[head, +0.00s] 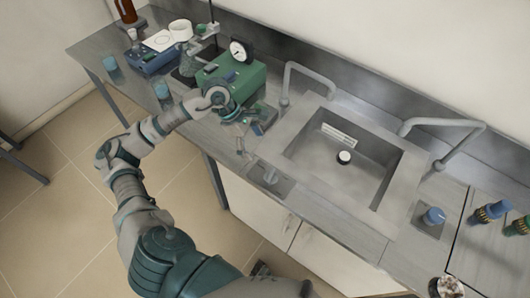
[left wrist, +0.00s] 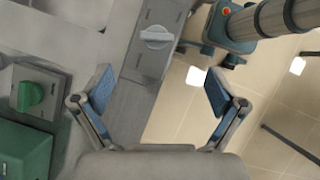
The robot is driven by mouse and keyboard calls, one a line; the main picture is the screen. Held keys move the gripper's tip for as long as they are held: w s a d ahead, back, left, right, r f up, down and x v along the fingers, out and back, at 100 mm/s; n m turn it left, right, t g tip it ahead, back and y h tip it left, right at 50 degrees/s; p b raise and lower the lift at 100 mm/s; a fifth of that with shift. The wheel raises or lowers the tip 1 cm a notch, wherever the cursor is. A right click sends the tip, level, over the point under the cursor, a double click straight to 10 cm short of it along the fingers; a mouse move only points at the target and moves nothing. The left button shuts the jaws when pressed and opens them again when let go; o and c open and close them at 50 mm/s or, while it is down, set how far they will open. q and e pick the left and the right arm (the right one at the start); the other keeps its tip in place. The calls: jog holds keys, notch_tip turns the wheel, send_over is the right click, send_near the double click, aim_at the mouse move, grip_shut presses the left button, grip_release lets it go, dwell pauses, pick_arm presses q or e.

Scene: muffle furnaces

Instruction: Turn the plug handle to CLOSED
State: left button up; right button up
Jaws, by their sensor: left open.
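A pale grey turn handle (head: 270,176) sits on a square plate at the counter's front edge, left of the sink. A pale handle on a plate also shows in the left wrist view (left wrist: 156,37), beyond my fingertips. A green knob (left wrist: 29,95) on a grey plate is at the left there. No label is readable, so I cannot tell which handle is the plug handle or its setting. My left gripper (head: 250,121) is over the counter by the green device; in the left wrist view it is open (left wrist: 160,91), with nothing between its blue pads. My right gripper is out of view.
A green device with a gauge (head: 237,76) stands behind my left gripper. The sink (head: 304,123) has two bent taps. A blue knob (head: 433,216) is right of the sink. A blue instrument (head: 152,60) and a blue beaker (head: 162,90) stand at the left.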

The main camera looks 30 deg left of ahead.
aim_at(271, 174)
pick_arm(q)
jog(key=shift+m+y, duration=0.4)
jog(key=shift+y, duration=0.2)
jog(key=x, duration=0.4)
jog(key=a+x, duration=0.1)
jog(key=x, duration=0.3)
jog(key=a+f+x, duration=0.1)
jog(key=x, duration=0.3)
jog(key=shift+d+f, duration=0.1)
jog(key=shift+f, duration=0.1)
jog(key=d+f, duration=0.2)
jog(key=d, duration=0.1)
jog(key=shift+w, duration=0.15)
jog(key=shift+d, duration=0.45)
jog(key=shift+a+f, duration=0.1)
jog(key=shift+a, duration=0.15)
jog(key=shift+c, duration=0.3)
jog(key=shift+a+f, duration=0.15)
jog(key=shift+a, duration=0.55)
jog(key=c, duration=0.8)
jog(key=shift+a, duration=0.1)
jog(key=shift+c, duration=1.4)
jog(key=shift+d, duration=0.4)
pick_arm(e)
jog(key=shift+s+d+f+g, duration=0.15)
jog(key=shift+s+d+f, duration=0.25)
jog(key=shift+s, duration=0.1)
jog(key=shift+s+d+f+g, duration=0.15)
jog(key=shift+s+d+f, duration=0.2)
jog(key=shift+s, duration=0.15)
